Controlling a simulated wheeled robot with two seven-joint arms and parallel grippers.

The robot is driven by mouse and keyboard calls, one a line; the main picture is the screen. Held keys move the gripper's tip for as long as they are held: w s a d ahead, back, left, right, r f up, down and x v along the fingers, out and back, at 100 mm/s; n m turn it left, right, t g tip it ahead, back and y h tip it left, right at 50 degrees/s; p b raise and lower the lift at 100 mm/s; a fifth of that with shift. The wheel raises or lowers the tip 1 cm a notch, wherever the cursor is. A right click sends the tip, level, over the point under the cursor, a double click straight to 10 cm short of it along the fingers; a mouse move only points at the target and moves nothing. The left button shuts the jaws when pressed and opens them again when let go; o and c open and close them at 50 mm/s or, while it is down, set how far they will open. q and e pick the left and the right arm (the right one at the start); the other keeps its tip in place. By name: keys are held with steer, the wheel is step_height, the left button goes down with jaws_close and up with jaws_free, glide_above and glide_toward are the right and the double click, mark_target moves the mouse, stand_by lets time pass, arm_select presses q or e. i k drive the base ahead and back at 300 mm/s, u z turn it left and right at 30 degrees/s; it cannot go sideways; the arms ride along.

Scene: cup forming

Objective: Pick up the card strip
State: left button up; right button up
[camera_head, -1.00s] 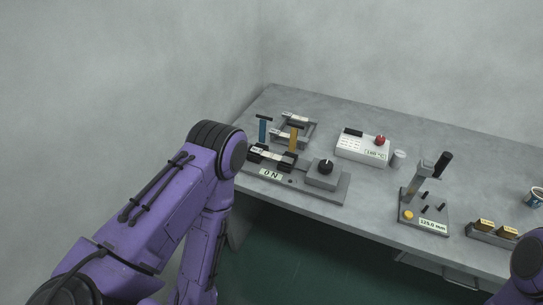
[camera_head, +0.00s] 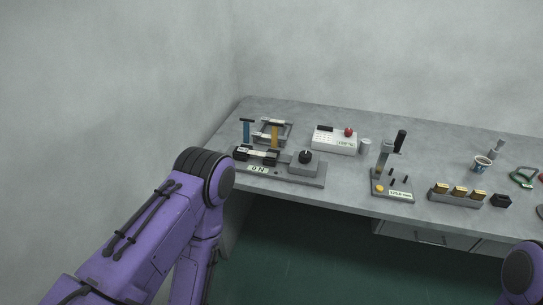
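A pale strip (camera_head: 257,153) lies across the black clamps of the tester (camera_head: 310,173) at the left of the table; its display reads "0 N". It may be the card strip, but it is too small to be sure. Another pale piece (camera_head: 273,123) sits on the grey frame (camera_head: 287,137) behind it. My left arm comes in from the left in purple, bent in front of the table's left end. My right arm shows only as a purple piece at the bottom right. Neither gripper is in view.
A wall closes the left.

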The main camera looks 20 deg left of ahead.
mark_target(268, 155)
steer(key=z, duration=0.75)
steer(key=i, duration=0.65)
steer(key=u, duration=0.65)
